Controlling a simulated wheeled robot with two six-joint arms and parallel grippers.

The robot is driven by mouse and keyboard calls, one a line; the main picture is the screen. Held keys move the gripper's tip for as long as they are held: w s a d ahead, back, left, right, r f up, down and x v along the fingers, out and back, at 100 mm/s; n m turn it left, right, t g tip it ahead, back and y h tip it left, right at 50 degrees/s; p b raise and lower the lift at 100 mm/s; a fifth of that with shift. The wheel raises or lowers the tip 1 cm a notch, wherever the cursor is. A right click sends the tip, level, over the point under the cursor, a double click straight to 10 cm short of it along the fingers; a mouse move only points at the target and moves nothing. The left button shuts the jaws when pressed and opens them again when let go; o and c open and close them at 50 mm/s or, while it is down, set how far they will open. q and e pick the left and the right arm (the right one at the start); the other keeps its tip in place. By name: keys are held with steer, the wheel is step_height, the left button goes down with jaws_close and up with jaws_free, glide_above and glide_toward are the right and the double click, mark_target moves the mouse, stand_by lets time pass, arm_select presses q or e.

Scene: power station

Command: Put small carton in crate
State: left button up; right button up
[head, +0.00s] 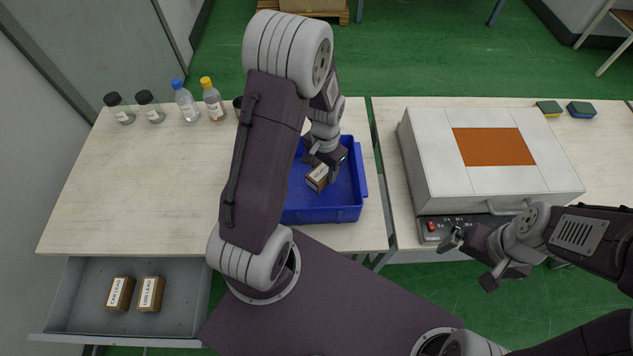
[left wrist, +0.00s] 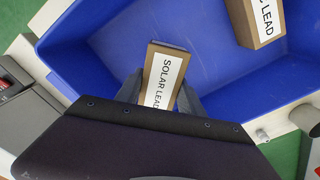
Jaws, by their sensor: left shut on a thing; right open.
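My left gripper (head: 322,163) is shut on a small carton (head: 317,177), brown with a white label. In the left wrist view the held carton (left wrist: 165,75) reads "SOLAR LEAD" and sits between the two fingers. It is within the outline of the blue crate (head: 325,214); whether it touches the floor I cannot tell. A second carton (left wrist: 258,22), its label ending in "C LEAD", lies in the crate in the left wrist view. My left arm hides the crate's left part in the head view. My right gripper (head: 468,262) is open and empty, in front of the right table.
An open drawer (head: 80,318) at lower left holds two labelled cartons (head: 120,293) (head: 151,293). Bottles and jars (head: 186,102) stand at the left table's back. A white and grey appliance (head: 430,165) with an orange panel fills much of the right table.

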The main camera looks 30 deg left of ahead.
mark_target(323, 179)
arm_select(q)
steer(key=shift+w+f, duration=0.1)
steer(key=shift+f, duration=0.5)
steer(key=f, duration=0.2)
steer(key=shift+s+f, duration=0.2)
steer(key=shift+f, duration=0.5)
steer(key=shift+w+f, duration=0.1)
steer(key=shift+w, duration=0.05)
steer(key=shift+f+b, duration=0.1)
steer(key=shift+b, duration=0.25)
steer(key=o, duration=1.5)
steer(key=shift+c, duration=0.2)
